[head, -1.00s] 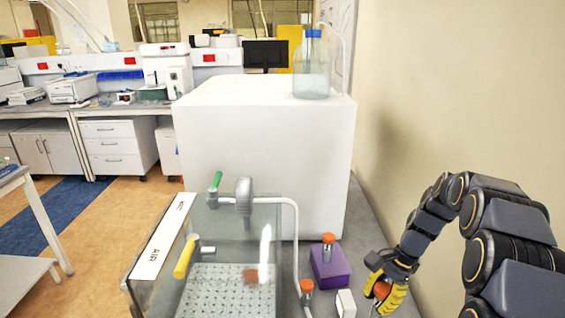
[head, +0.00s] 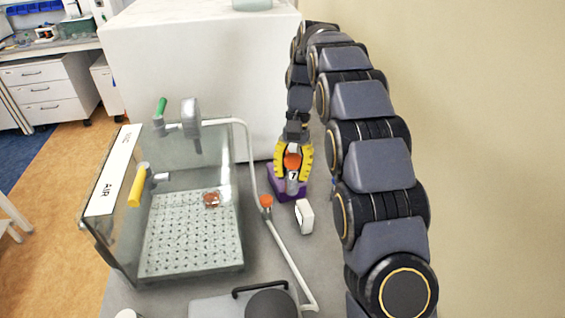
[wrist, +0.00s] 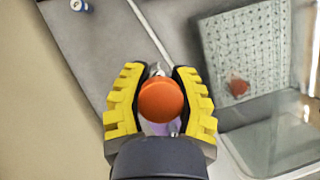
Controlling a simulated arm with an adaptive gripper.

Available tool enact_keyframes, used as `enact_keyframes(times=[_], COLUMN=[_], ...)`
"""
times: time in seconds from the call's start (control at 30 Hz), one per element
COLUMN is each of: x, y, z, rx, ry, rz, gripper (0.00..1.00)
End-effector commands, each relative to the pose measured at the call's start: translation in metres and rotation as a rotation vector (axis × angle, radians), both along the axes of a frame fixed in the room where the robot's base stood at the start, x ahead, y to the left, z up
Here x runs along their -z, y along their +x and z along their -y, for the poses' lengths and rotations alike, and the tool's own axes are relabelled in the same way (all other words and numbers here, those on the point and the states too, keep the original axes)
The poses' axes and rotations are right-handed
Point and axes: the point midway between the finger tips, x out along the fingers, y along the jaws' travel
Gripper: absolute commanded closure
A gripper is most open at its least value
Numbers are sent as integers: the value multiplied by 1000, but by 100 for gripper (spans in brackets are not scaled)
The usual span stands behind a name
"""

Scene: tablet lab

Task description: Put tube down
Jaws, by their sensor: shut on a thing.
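My gripper (head: 293,165) is shut on a tube with an orange cap (head: 292,160). The tube's clear body (head: 292,184), marked with a dark 7, points down. The purple rack (head: 280,190) is right below and behind it, partly covered by the gripper. I cannot tell whether the tube's lower end is in the rack or only in front of it. In the wrist view the orange cap (wrist: 161,101) sits between the yellow fingers of my gripper (wrist: 160,95), and hides the tube below.
A clear chamber (head: 240,235) with a perforated floor stands left, with an orange-brown item (head: 211,199) inside. Another orange cap (head: 266,201) is beside the white hose (head: 290,262). The large white box (head: 200,70) is behind.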

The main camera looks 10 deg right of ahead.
Motion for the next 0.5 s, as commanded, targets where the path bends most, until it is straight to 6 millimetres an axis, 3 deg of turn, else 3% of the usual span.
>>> enact_keyframes(times=[0.5], x=[22], y=[50], z=[24], rx=[1394], ry=[4], rz=[-5], gripper=[100])
